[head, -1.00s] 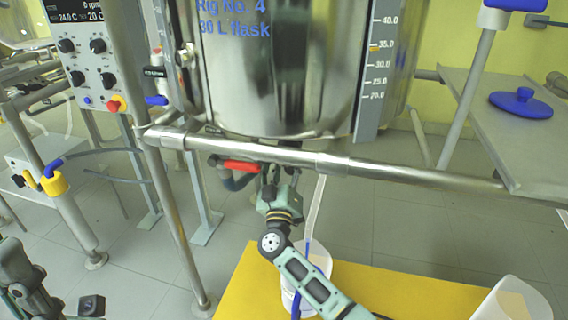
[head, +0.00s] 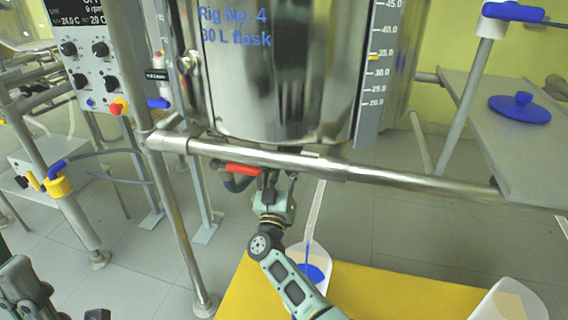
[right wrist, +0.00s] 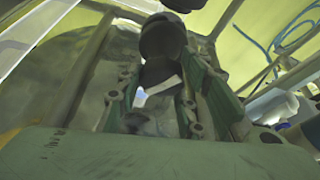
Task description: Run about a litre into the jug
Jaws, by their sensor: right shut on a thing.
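The steel reactor vessel (head: 285,85) marked Rig No. 4, 30 L flask hangs above a horizontal rail. Below it is a drain valve with a red lever (head: 243,168). My right gripper (head: 270,188) is shut at the valve, by the lever's right end; the wrist view shows a dark rounded part (right wrist: 162,42) between its fingers, but not clearly which valve part. A pale tube (head: 315,210) slopes down to the white jug (head: 322,257). Blue liquid (head: 312,273) shows at the tube's end and inside the jug. My left gripper (head: 97,314) is mostly cut off at bottom left.
The jug stands on a yellow platform (head: 390,295). A second white container (head: 512,300) is at its right. A metal rail (head: 400,181) crosses in front of the vessel. A control panel (head: 90,65) stands left. A grey shelf (head: 500,120) with a blue lid (head: 519,107) is right.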

